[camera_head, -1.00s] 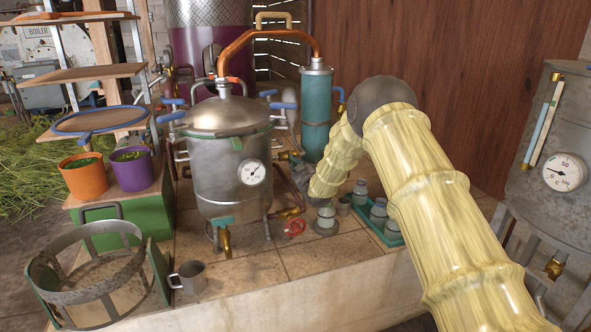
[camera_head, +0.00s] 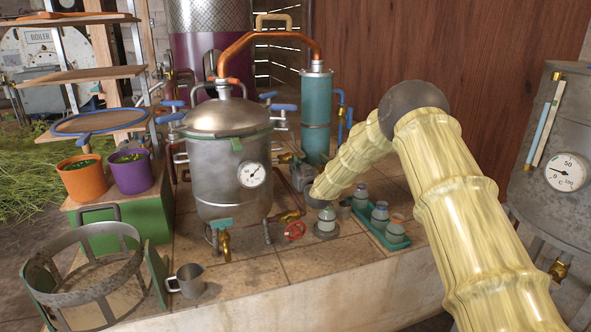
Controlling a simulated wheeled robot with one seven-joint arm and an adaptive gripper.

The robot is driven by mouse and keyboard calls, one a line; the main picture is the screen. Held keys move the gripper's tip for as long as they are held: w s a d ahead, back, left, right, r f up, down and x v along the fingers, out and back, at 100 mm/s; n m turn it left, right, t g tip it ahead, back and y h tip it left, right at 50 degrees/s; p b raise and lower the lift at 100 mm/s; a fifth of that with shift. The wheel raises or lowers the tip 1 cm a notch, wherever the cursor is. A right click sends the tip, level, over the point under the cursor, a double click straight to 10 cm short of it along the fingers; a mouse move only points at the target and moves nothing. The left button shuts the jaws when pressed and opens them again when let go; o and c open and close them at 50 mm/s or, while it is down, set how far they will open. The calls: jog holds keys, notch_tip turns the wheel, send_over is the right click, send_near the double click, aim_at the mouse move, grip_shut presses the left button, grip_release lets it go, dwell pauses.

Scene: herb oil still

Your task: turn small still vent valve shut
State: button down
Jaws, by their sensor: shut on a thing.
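The small still (camera_head: 224,182) is a domed steel pot with a dial gauge (camera_head: 252,174). A small brass valve (camera_head: 285,158) sticks out from its right side, and I take this for the vent valve. My gripper (camera_head: 295,168) is a small grey shape at the end of my yellow-sleeved arm, right beside this valve. It is shut on the valve's handle, though the fingers and handle are too small and partly hidden to make out clearly. The angle of the handle cannot be told.
A red handwheel (camera_head: 295,231) and a brass tap (camera_head: 225,246) sit low on the still. A teal tray (camera_head: 372,234) of jars stands close under my arm. A teal condenser (camera_head: 316,120) rises behind. A metal mug (camera_head: 187,280) is at the front left.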

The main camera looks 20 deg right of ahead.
jog(key=c, duration=1.5)
grip_release()
jog(key=s, duration=1.2)
jog(key=shift+d, duration=0.25)
